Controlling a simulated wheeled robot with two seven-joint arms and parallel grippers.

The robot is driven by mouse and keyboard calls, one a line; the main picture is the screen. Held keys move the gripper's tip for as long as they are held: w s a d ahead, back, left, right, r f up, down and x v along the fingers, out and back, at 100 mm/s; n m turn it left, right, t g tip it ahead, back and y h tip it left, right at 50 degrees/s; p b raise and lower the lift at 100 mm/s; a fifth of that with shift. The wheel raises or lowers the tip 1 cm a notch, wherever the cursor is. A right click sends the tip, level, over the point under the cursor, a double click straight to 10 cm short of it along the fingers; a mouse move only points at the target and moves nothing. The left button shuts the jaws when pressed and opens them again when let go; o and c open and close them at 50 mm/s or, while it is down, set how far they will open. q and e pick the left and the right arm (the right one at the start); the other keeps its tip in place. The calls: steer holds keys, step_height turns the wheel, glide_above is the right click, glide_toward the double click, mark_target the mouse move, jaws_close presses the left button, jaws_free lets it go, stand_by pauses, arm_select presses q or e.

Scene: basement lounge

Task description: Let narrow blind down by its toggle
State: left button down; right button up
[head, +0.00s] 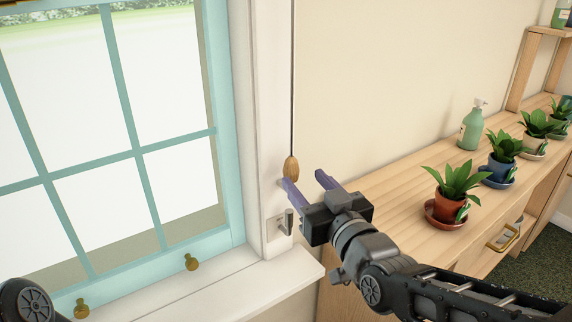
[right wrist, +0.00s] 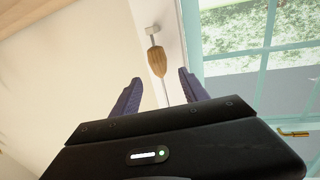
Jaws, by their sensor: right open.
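The wooden toggle (head: 291,168), a small brown acorn shape, hangs on a thin dark cord beside the white window frame. My right gripper (head: 305,180) is open and empty, its purple fingers just below and to the right of the toggle in the head view. In the right wrist view, the toggle (right wrist: 157,61) shows just beyond and between the open fingertips (right wrist: 158,78), apart from both. A metal hook (head: 287,224) is fixed to the frame below the toggle. The blind itself cannot be made out. My left gripper is out of view.
The teal window (head: 136,154) with brass knobs and a white sill (head: 225,285) lies left of my right gripper. A wooden cabinet top (head: 400,185) at right bears potted plants (head: 455,185) and a green pump bottle (head: 472,127). The wall behind is bare.

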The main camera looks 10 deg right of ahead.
mark_target(295, 169)
steer(key=shift+w+a, duration=0.2)
steer(key=shift+w, duration=1.1)
steer(key=shift+w+a, duration=0.25)
steer(key=shift+w, duration=1.05)
steer(key=shift+w+a, duration=0.2)
steer(key=shift+w, duration=1.1)
steer(key=shift+c, duration=0.3)
jaws_close()
